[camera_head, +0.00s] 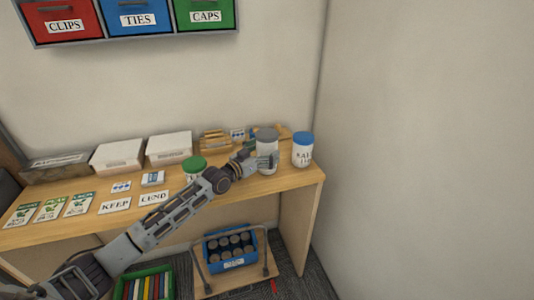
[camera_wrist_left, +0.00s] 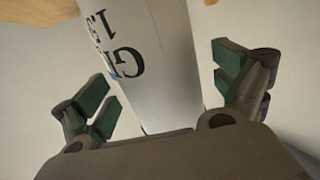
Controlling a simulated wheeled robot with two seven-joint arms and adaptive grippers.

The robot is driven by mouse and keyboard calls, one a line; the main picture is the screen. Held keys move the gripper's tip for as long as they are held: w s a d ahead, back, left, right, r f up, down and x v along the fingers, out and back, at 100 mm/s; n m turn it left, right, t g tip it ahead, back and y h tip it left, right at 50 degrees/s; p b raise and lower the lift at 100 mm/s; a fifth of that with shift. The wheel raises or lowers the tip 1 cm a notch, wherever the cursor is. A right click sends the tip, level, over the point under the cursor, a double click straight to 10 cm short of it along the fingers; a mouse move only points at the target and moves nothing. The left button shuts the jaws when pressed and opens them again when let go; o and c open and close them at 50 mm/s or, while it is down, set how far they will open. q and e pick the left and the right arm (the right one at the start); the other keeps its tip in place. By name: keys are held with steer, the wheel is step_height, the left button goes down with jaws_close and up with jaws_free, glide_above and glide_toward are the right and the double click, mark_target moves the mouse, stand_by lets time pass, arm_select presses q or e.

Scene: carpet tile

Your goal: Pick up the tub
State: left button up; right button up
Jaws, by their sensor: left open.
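A white tub with a grey lid (camera_head: 266,135) stands on the wooden table near its right end. A blue-lidded white tub (camera_head: 302,151) stands to its right, and a green-lidded tub (camera_head: 194,165) stands to its left, partly behind my arm. My left gripper (camera_head: 262,161) is at the grey-lidded tub and hides part of its body. In the left wrist view, a white labelled tub (camera_wrist_left: 145,70) lies between the open fingers of my left gripper (camera_wrist_left: 165,95), with gaps on both sides. My right gripper is not in view.
The table (camera_head: 290,178) also holds white boxes (camera_head: 168,148), seed-packet-like cards (camera_head: 50,208), label cards and a wooden rack (camera_head: 214,142). A wall rises close on the right. Below are a blue crate (camera_head: 230,250) and a green crate (camera_head: 146,284).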

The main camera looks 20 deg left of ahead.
arm_select(q)
steer(key=shift+w+d, duration=0.35)
steer(key=shift+w, duration=0.3)
